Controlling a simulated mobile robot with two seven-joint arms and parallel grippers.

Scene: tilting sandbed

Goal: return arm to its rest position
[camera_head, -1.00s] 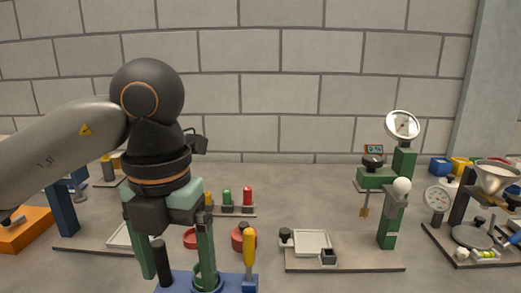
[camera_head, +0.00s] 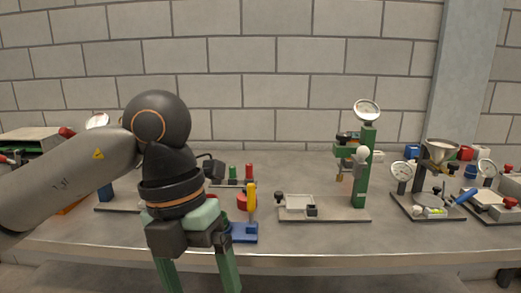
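My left arm (camera_head: 70,185) comes in from the left, and its gripper (camera_head: 202,278) points down in front of the bench (camera_head: 330,236). Its two green fingers stand apart with nothing seen between them; their tips reach the lower edge of the picture. The gripper hides part of the bench's left side and front edge. My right gripper is not in view.
A blue base (camera_head: 243,233) with a yellow-handled tool (camera_head: 251,198) stands right beside the gripper. A green gauge stand (camera_head: 362,165) is at centre right. A funnel station (camera_head: 441,152) stands farther right.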

